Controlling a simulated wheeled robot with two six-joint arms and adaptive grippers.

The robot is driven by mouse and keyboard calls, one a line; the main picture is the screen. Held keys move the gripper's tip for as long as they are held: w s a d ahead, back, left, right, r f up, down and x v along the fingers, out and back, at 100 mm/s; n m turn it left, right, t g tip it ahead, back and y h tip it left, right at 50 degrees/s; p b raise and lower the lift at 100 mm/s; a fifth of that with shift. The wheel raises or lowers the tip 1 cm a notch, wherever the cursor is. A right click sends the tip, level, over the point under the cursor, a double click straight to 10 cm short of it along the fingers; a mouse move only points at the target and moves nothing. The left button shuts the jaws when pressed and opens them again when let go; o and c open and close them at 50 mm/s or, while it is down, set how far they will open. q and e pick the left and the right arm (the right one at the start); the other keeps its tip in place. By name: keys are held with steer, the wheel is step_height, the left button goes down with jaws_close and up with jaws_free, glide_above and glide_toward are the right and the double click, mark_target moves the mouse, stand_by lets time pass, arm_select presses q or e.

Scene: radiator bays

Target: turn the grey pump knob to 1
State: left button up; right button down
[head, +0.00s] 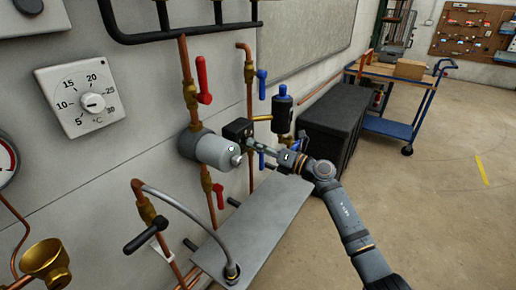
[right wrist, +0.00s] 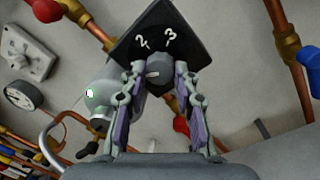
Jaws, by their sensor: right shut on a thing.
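The pump has a pale grey cylindrical body (head: 216,152) on the copper pipe at the wall, with a black control box (head: 237,128) on its right. In the right wrist view the black dial face (right wrist: 150,30) shows the numbers 2 and 3; no 1 can be made out. The grey pump knob (right wrist: 159,66) sits at its middle, with a pale mark towards the left. My right gripper (head: 254,148) reaches the box from the right, its two fingers (right wrist: 158,82) shut on either side of the knob. My left gripper is not in view.
Red lever valves (head: 203,80) and blue lever valves (head: 262,84) sit on the pipes around the pump. A grey shelf (head: 262,225) lies below. A thermostat dial (head: 82,100) is on the wall. A black chest (head: 335,122) and a blue trolley (head: 388,128) stand at right.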

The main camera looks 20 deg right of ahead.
steer(key=c, duration=1)
jaws_free()
steer(key=v, duration=1.2)
steer(key=shift+w+d, duration=0.1)
